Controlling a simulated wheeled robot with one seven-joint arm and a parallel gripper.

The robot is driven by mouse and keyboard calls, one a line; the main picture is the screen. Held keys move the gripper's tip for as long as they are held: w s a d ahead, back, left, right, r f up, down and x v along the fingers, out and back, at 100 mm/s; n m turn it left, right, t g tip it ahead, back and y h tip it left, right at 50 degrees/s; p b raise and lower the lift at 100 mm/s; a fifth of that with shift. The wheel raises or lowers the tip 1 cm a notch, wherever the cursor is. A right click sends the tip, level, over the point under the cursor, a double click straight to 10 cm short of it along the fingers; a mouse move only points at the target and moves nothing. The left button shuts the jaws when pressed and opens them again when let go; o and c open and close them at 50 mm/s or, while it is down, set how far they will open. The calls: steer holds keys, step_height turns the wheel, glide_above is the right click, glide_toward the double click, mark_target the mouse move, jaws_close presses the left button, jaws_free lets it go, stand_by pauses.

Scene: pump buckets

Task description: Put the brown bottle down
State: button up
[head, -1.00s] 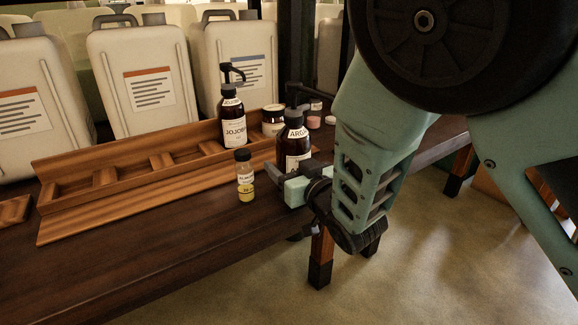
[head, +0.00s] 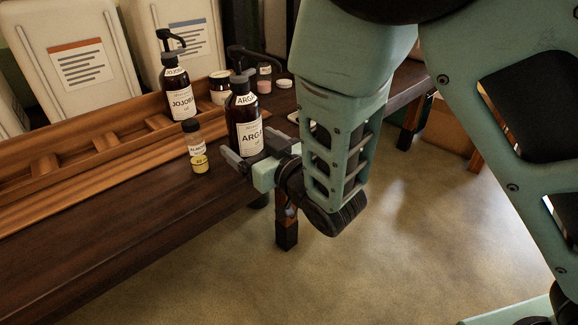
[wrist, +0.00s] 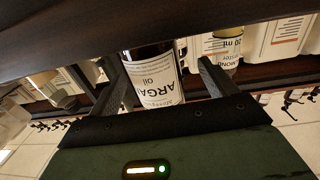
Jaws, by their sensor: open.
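The brown bottle (head: 244,117), with a white ARGAN label and black pump top, stands upright on the dark wooden bench near its front edge. My gripper (head: 238,159) is low at its front right, with its jaws apart. In the wrist view, the brown bottle (wrist: 152,73) shows between and beyond the two fingers of my gripper (wrist: 162,70), with visible gaps beside it. Its lower part is partly hidden by my gripper in the head view.
A small yellow vial (head: 196,147) stands just left of the bottle. Behind are a wooden rack (head: 75,150), a JOJOBA pump bottle (head: 177,88), small jars (head: 264,85) and large white canisters (head: 80,60).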

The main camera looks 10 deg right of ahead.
steer(key=v, duration=0.4)
steer(key=shift+s+d, duration=0.15)
steer(key=shift+s+r+p, duration=0.15)
steer(key=shift+r+p, duration=0.15)
steer(key=shift+p, duration=0.75)
steer(key=p+v, duration=0.7)
steer(key=p, duration=0.4)
steer(key=shift+f, duration=0.35)
steer(key=shift+d, duration=0.1)
